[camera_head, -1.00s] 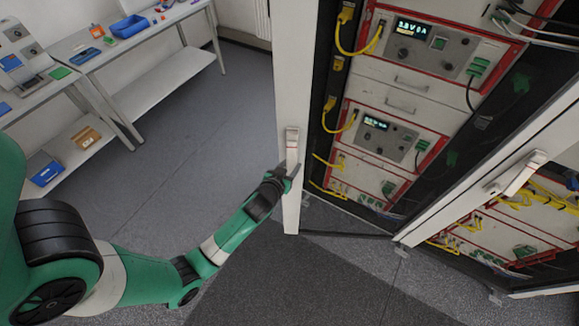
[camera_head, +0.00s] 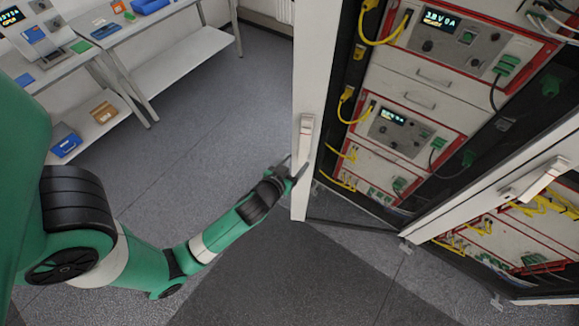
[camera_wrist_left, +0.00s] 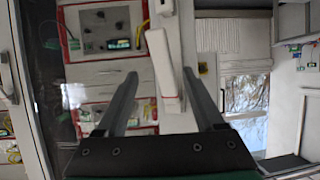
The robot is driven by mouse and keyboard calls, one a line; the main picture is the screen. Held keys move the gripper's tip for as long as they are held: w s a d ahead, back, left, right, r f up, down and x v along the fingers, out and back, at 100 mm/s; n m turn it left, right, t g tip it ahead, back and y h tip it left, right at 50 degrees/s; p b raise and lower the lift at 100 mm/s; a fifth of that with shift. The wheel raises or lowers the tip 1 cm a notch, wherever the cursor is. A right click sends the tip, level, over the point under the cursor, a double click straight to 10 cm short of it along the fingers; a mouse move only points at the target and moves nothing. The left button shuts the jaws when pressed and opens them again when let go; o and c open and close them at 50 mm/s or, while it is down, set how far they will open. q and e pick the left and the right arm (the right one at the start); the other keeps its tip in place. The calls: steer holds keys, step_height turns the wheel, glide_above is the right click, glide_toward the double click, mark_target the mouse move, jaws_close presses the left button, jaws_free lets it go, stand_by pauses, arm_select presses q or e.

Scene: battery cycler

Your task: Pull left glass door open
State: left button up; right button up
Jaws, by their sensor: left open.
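The left glass door (camera_head: 309,75) stands swung out from the cabinet, seen nearly edge-on, with its white frame facing me. Its pale upright handle (camera_head: 305,130) is on that frame. My left gripper (camera_head: 296,168) is open at the handle's lower end. In the left wrist view the handle (camera_wrist_left: 165,70) shows between the two open fingers of the left gripper (camera_wrist_left: 163,92), slightly tilted. I cannot tell whether a finger touches it. My right gripper is out of view.
The right door (camera_head: 475,195) with its own handle (camera_head: 535,180) slants out at the right. Red-framed cycler units (camera_head: 415,130) with yellow cables fill the cabinet. Tables (camera_head: 185,62) stand at the back left. The floor (camera_head: 205,150) between tables and door is clear.

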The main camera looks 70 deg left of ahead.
arm_select(q)
steer(key=shift+v, duration=2.2)
